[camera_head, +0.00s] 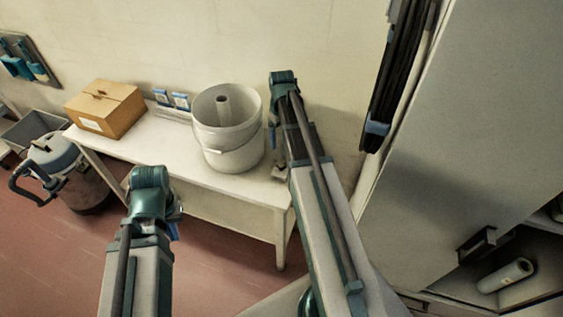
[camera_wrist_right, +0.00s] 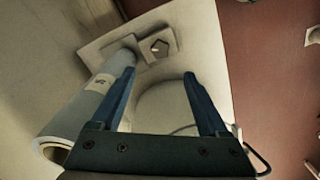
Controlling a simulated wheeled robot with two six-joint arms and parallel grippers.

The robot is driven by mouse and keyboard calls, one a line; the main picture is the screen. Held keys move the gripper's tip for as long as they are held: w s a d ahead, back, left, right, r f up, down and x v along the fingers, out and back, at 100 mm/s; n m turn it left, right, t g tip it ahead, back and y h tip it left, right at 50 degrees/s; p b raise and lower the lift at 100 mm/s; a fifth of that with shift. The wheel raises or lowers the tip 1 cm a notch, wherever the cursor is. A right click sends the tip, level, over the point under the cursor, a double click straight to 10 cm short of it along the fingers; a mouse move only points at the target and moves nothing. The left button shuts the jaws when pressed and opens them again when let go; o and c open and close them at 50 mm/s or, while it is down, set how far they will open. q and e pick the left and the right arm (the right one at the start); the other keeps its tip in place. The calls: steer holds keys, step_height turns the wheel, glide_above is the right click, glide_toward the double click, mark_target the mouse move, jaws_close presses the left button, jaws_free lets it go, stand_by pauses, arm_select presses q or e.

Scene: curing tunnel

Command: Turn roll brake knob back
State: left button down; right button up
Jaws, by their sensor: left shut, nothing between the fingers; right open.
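In the right wrist view, a pale roll (camera_wrist_right: 88,108) with a hollow end lies at the left, beside a light square block. On the block is a small angular knob (camera_wrist_right: 160,47), which looks like the brake knob. My right gripper (camera_wrist_right: 159,73) is open and empty, its blue fingers apart, with the knob beyond and between the tips in the picture; no contact shows. In the head view the right gripper (camera_head: 279,165) hangs down just right of a bucket. My left gripper (camera_head: 173,228) is shut and empty at the lower left, mostly hidden behind its wrist.
A white table (camera_head: 185,171) by the wall carries a cardboard box (camera_head: 105,108) and a white bucket (camera_head: 243,148). A lidded drum (camera_head: 88,190) stands left on the red floor. A tall cabinet (camera_head: 455,150) limits the right; a roll (camera_head: 506,275) lies in its opening.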

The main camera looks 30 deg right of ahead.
mark_target(281, 163)
step_height(281, 163, down, 12)
steer(key=b, duration=1.1)
steer(key=shift+f+b, duration=0.25)
steer(key=shift+b, duration=0.15)
jaws_close()
steer(key=shift+m, duration=0.4)
steer(key=m, duration=0.5)
steer(key=shift+m, duration=0.4)
steer(key=m, duration=0.5)
steer(key=shift+m, duration=0.5)
